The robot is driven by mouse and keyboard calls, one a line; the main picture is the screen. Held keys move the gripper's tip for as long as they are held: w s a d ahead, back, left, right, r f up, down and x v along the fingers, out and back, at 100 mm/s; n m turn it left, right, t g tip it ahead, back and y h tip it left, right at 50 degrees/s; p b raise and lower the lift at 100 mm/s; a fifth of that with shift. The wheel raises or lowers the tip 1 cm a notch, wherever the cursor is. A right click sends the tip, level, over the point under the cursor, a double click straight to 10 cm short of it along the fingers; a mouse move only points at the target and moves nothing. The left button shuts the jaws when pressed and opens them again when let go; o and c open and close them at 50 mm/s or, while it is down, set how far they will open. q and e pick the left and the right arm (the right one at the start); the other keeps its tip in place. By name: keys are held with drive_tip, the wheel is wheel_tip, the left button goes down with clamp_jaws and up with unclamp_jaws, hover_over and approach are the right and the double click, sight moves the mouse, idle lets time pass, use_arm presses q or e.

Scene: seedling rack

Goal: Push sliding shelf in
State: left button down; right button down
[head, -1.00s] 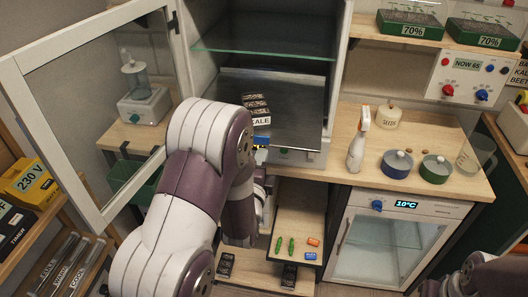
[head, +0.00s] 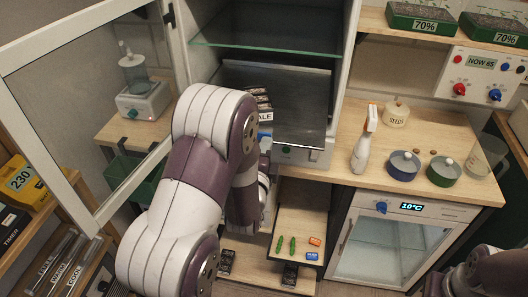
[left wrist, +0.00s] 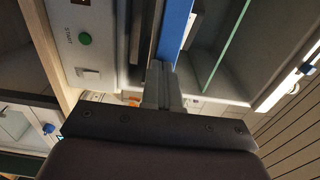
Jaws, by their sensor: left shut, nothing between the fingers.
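The sliding shelf (head: 300,112) is a grey metal plate in the open cabinet, below a glass shelf. Dark boxes labelled KALE (head: 264,108) stand on its left part, partly hidden by my left arm. In the left wrist view my left gripper (left wrist: 162,82) is shut and empty. Its fingertips are at the end of a blue strip (left wrist: 176,28), probably on the shelf's front; I cannot tell whether they touch. In the head view my forearm hides the fingers. Only part of my right arm shows at the bottom right; its gripper is out of view.
The glass-paned cabinet door (head: 95,110) stands open at the left. A green START button (left wrist: 85,39) is on the panel beside the fingers. The counter at the right holds a spray bottle (head: 364,142) and two lidded pots. A lower wooden shelf (head: 300,222) sticks out below.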

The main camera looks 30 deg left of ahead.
sight(277, 112)
use_arm(q)
drive_tip(key=b+x, duration=0.3)
drive_tip(key=x, duration=1.2)
drive_tip(key=shift+w+b, duration=0.4)
drive_tip(key=shift+w, duration=0.15)
drive_tip(key=shift+r, duration=0.3)
drive_tip(key=shift+r, duration=0.1)
